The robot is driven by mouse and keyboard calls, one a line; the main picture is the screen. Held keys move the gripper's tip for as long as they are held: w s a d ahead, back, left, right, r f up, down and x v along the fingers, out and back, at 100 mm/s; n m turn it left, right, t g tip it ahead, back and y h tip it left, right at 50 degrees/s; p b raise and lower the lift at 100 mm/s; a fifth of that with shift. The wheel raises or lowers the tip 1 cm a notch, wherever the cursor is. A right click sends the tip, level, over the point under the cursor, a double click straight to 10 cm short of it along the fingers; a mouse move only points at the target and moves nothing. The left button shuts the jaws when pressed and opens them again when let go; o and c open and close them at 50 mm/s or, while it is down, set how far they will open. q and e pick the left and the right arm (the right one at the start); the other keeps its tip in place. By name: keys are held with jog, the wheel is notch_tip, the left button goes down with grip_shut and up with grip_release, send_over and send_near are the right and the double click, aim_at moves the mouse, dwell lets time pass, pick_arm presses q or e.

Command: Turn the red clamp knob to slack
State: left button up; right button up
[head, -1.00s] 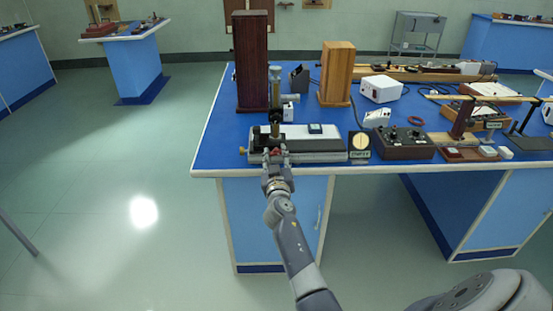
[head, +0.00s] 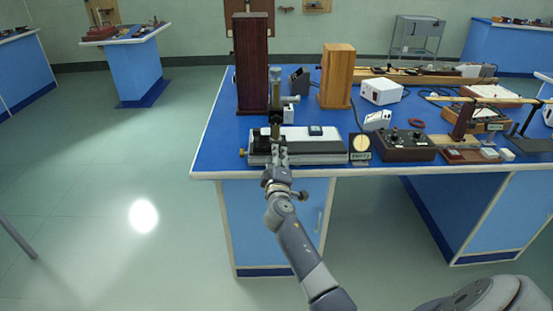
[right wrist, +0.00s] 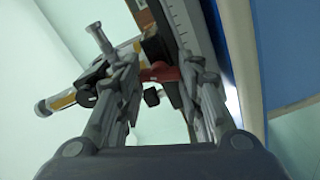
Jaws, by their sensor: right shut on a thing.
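The red clamp knob (right wrist: 160,73) shows between the fingers of my right gripper in the right wrist view, at the front of the instrument. My right gripper (right wrist: 157,68) is shut on it, one finger on either side. In the head view the gripper (head: 279,152) reaches the front of the instrument's long grey-and-white base (head: 314,136) at the table's near edge. There the fingers appear nearly edge-on and hide the knob. The base carries an upright with a brass-coloured tube (head: 276,90). My left gripper is not in view.
A dark wood block (head: 253,62) and a lighter one (head: 336,76) stand behind the instrument on the blue bench (head: 214,140). A round dial on a stand (head: 361,145) and a dark control box (head: 405,145) sit to the right.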

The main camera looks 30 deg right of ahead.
jog(key=shift+d+r+n, duration=0.1)
jog(key=shift+r+n, duration=0.05)
jog(key=shift+n, duration=1.85)
jog(key=shift+p, duration=0.3)
jog(key=o, duration=1)
jog(key=shift+o, duration=0.3)
jog(key=v, duration=1.2)
jog(key=shift+w, duration=0.1)
